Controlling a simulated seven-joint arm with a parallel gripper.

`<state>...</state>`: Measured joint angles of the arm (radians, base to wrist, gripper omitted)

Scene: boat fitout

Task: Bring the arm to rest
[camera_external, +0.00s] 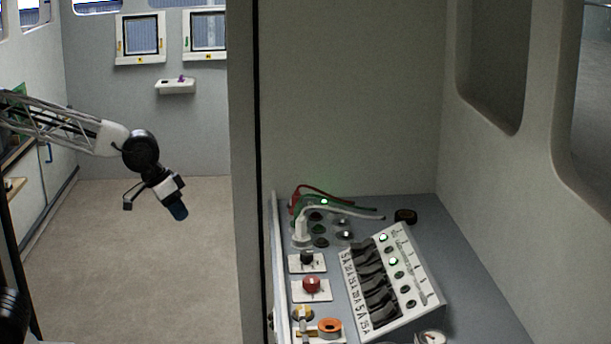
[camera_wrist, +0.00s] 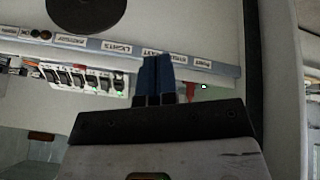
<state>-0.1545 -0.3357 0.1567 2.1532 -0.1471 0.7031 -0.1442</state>
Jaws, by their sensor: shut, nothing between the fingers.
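My gripper (camera_external: 179,211) hangs at the end of my arm on the left of the external view, in the open space left of the grey partition. The gripper touches nothing in the external view.
The console (camera_external: 490,290) stands right of the partition (camera_external: 243,200), with a switch panel (camera_external: 390,283), a red knob (camera_external: 311,284) and red, green and white cables. Framed windows (camera_external: 140,38) and a small shelf (camera_external: 175,87) are on the back wall. The floor (camera_external: 150,270) below my gripper is clear.

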